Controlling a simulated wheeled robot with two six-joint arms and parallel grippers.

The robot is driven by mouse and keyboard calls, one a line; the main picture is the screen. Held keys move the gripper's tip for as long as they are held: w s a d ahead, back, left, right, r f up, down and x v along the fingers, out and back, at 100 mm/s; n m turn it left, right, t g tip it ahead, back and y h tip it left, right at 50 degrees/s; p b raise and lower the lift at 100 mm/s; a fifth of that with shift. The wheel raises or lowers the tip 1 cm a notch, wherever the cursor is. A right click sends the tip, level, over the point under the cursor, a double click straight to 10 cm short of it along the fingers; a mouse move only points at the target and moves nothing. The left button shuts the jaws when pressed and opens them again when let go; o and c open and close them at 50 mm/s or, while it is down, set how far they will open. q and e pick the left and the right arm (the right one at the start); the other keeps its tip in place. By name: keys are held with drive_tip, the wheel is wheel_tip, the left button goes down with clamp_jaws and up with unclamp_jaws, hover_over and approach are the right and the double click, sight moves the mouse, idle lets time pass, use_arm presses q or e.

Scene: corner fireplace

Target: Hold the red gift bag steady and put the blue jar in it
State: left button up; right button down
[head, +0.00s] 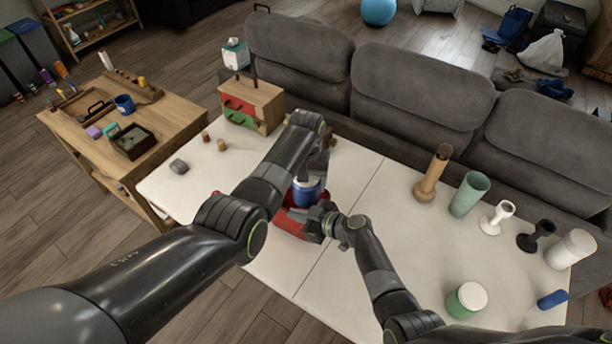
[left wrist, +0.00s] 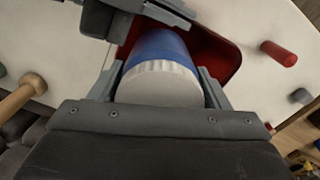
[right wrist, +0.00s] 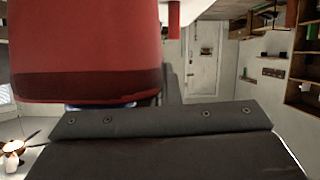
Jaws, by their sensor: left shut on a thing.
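The blue jar (head: 306,192) with a white lid (left wrist: 160,85) is gripped between the fingers of my left gripper (head: 318,165). It is over or partly inside the mouth of the red gift bag (head: 288,223) on the white table. In the left wrist view the bag's red inside (left wrist: 215,55) shows beside the jar. How deep the jar sits is hidden. My right gripper (head: 318,220) is at the bag's right side. In the right wrist view the bag (right wrist: 85,50) hides one finger, and the other lies along the bag's edge, so it appears closed on the bag's wall.
A wooden drawer box (head: 268,100) stands behind. Several cylinders, including a teal cup (head: 469,193) and a green jar (head: 466,300), stand right. A grey sofa (head: 420,90) borders the back.

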use_arm(q)
drive_tip(key=shift+w+f, duration=0.1)
drive_tip(key=shift+f, duration=2.1)
drive_tip(key=shift+f, duration=0.1)
drive_tip(key=o, duration=1.2)
drive_tip(key=shift+o, duration=0.2)
